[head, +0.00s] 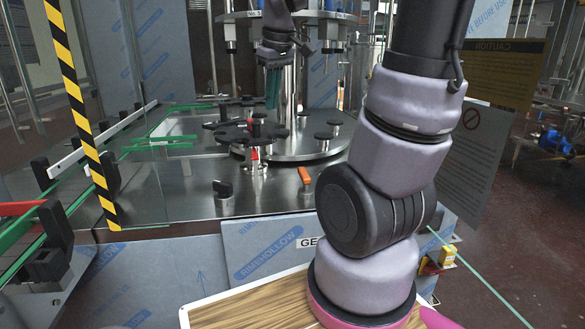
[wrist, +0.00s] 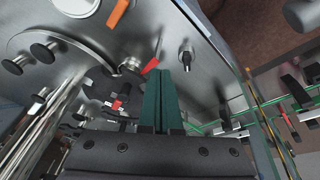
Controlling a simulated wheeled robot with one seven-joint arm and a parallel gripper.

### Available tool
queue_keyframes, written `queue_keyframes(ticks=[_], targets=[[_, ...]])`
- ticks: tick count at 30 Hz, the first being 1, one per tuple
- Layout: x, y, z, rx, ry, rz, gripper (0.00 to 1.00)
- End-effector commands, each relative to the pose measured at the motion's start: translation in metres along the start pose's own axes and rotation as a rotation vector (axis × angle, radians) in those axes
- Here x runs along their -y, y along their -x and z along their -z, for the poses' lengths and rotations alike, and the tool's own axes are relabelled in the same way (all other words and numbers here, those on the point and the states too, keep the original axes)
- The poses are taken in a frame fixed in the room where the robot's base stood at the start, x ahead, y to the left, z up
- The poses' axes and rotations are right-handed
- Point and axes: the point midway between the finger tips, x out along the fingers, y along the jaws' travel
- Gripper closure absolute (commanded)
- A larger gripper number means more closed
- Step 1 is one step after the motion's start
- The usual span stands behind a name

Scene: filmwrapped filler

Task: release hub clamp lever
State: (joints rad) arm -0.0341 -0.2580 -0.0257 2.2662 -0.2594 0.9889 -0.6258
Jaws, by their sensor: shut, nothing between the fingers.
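My gripper (head: 272,88) hangs above the machine deck in the head view, with its green fingers pointing down. In the wrist view the fingers (wrist: 167,100) are shut side by side with nothing between them. A small red lever (head: 254,154) shows below the black star wheel (head: 252,134) in the head view. In the wrist view the red lever (wrist: 150,66) sticks out beside a round metal hub (wrist: 130,66), close to the fingertips in the picture; I see no contact. I cannot tell which is the clamp lever.
Several black-capped posts stand on the round plate (head: 310,148). A striped yellow-black post (head: 80,110) and clear guard are at left, with green conveyor rails (head: 90,195). The front deck is mostly bare metal.

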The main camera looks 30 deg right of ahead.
Motion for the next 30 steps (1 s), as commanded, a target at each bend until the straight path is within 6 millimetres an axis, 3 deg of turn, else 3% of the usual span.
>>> queue_keyframes(ticks=[1, 6, 13, 18, 30], targets=[[-0.009, -0.02, 0.01, 0.06, 0.103, -0.002, 1.0], [-0.036, -0.08, 0.034, 0.228, 0.467, 0.012, 1.0], [-0.059, -0.146, 0.048, 0.388, 0.824, 0.07, 1.0], [-0.065, -0.166, 0.05, 0.433, 0.931, 0.095, 1.0], [-0.066, -0.169, 0.049, 0.437, 0.943, 0.098, 1.0]])
